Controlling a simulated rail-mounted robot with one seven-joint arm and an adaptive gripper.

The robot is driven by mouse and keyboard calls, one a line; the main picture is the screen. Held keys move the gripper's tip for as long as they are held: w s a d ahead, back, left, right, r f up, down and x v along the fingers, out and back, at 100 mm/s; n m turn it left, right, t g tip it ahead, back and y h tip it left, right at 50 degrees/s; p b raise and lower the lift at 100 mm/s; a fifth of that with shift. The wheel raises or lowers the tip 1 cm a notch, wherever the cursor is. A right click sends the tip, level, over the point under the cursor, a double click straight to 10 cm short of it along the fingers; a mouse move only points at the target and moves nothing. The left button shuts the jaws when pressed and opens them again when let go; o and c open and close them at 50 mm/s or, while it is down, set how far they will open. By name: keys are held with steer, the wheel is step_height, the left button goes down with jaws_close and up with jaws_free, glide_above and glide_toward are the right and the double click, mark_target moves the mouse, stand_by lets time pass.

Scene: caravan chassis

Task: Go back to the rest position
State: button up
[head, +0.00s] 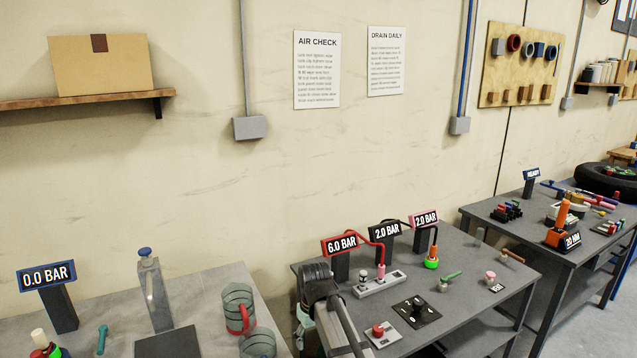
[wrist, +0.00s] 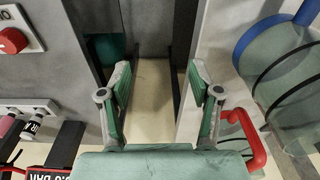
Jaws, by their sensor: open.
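My gripper shows in the wrist view (wrist: 160,85) with its two green-padded fingers apart and nothing between them. It hangs over the gap between two grey tables, with pale floor below. In the head view, my dark arm covers most of the gripper near the left end of the middle table (head: 455,320); only a little pale green shows there.
Clear cylindrical vessels (head: 238,306) with a red handle stand on the left table (head: 205,290); one is close right of my gripper in the wrist view (wrist: 280,80). A red button (head: 378,329), a dial plate (head: 415,309) and bar displays (head: 341,246) stand on the middle table.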

steer(key=s+d+f+m+g, duration=0.15)
steer(key=s+d+f, duration=0.5)
steer(key=f, duration=0.65)
steer(key=s+d+f+m+g, duration=0.15)
steer(key=s+d+f, duration=0.25)
steer(key=s+f, duration=0.7)
steer(key=s+d+f+m+g, duration=0.1)
steer(key=s+f, duration=0.4)
steer(key=s, duration=0.5)
steer(key=s+d+f+m+g, duration=0.1)
steer(key=s+d+f, duration=0.3)
steer(key=s, duration=0.5)
steer(key=s+d+f+m+g, duration=0.1)
steer(key=s+d+f+g, duration=0.1)
steer(key=s+f, duration=0.4)
steer(key=s+d, duration=0.1)
steer(key=s, duration=0.3)
steer(key=shift+s+g+h, duration=0.3)
